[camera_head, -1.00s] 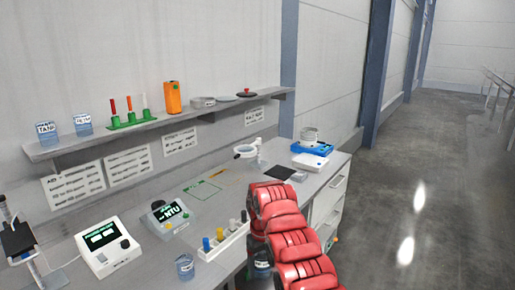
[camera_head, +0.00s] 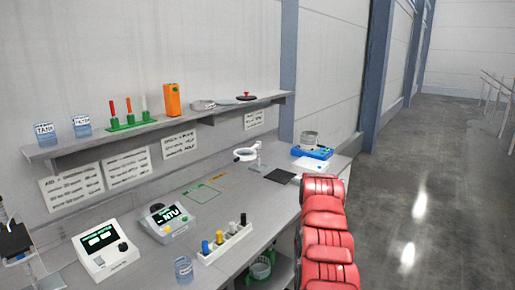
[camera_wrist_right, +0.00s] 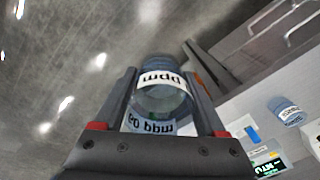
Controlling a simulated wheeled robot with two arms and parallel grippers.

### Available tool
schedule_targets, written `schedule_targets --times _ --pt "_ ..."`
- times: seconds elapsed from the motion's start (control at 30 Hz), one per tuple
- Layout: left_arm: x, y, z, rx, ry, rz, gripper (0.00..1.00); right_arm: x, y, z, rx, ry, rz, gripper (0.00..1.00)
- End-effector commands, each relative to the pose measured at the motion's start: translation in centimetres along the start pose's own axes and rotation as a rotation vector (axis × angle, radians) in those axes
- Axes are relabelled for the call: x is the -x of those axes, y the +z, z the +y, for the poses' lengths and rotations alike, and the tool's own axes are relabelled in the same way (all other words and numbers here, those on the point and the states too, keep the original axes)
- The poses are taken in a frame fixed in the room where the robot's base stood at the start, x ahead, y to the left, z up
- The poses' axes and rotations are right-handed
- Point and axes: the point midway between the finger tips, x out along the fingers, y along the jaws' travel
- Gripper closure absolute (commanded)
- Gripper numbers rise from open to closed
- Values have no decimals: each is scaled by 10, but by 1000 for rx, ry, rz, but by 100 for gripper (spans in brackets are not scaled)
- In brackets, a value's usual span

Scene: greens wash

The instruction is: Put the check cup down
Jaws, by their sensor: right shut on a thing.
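The check cup (camera_wrist_right: 160,100), clear with a white band lettered "ppm", is between the fingers of my right gripper (camera_wrist_right: 165,108) in the right wrist view. The gripper is shut on it. The cup is over the grey floor beside the bench, not over the bench top. In the head view my red right arm shows at the lower right, and I cannot make out the gripper or the held cup there.
Another labelled cup (camera_head: 183,269) stands at the bench's front edge, near a rack of capped vials (camera_head: 225,243) and the NTU meter (camera_head: 168,222). A black mat (camera_head: 279,176) lies farther back. Two labelled cups, tubes and an orange bottle (camera_head: 172,99) stand on the wall shelf (camera_head: 150,127).

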Motion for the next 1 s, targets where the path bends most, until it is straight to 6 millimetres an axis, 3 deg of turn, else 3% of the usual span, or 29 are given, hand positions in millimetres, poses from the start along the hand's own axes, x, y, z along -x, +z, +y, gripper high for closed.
schedule_targets --times 0.23,1.0 --pt "4 1 0 0 0 0 50 4 12 25 -94 -2 2 89" --pt "4 1 0 0 0 0 50 4 12 26 -94 0 1 89"
